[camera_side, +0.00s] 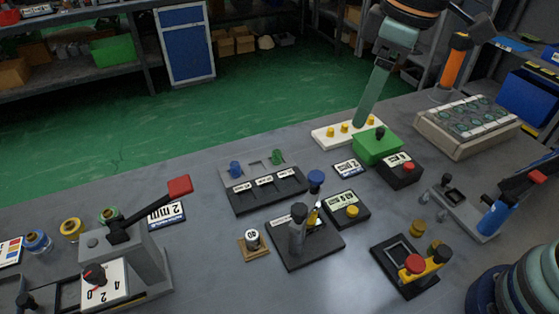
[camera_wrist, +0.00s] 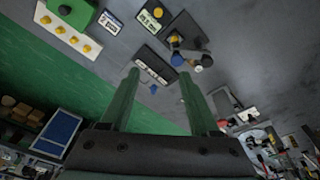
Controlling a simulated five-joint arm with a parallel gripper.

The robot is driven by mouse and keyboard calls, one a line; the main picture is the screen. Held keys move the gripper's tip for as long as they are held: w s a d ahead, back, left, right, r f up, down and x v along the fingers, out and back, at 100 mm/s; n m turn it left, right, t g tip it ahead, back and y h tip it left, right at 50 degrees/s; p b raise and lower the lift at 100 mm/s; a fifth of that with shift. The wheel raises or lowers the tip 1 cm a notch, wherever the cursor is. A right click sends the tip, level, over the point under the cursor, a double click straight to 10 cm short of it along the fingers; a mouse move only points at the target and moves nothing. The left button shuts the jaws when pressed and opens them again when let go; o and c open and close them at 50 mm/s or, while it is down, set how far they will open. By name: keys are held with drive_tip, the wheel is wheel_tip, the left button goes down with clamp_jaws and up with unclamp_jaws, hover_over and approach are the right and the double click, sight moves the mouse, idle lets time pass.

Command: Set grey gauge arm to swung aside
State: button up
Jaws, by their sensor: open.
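The grey gauge arm (camera_side: 298,232) appears to be the grey upright piece with a dark top on a dark plate (camera_side: 325,248) at the middle front. A blue knob (camera_side: 316,178) and a yellow part stand just behind it.
A black rack (camera_side: 265,195) with blue and green pegs stands behind the plate. A green box (camera_side: 378,147) and a red-button box (camera_side: 400,172) stand near my gripper. A red-handled lever (camera_side: 178,187) is at left. Bare bench lies front left of the plate.

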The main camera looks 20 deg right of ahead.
sight(300, 209)
drive_tip(key=s+a+f+n+g+h, duration=0.1)
drive_tip(key=a+n, duration=0.1)
drive_tip(key=a, duration=0.4)
drive_tip(key=s+a+f+n+g, duration=0.1)
drive_tip(key=s+a+n, duration=0.15)
drive_tip(key=a, duration=0.35)
drive_tip(key=f, duration=1.1)
drive_tip(key=shift+w+d+f, duration=0.15)
drive_tip(key=shift+w+f, duration=0.2)
drive_tip(key=shift+f, duration=0.05)
clamp_jaws()
drive_tip(key=shift+r, duration=0.1)
